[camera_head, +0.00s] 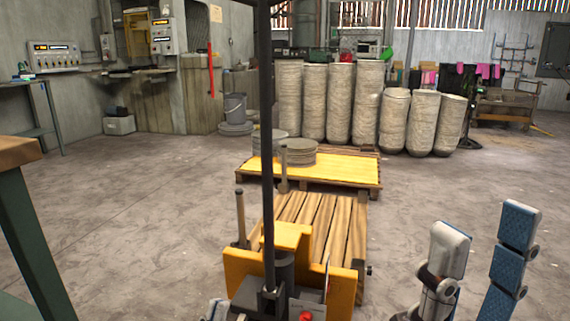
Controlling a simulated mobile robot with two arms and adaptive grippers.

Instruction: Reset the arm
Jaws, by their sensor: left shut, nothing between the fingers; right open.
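My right gripper (487,222) stands at the bottom right with its two blue-padded fingers pointing up and well apart. Nothing is between them, and the floor shows in the gap. Only a small grey and blue piece of my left gripper (215,309) shows at the bottom edge, left of the dark post. It is shut, with nothing seen in it. Most of both arms is outside the view.
A yellow cart (240,272) with a tall dark post (266,130) and wooden slats (318,215) stands in front. Behind it is a yellow-topped pallet (345,170) with stacked discs (300,158). A workbench (15,152) edges in at left. Floor (130,205) is clear between.

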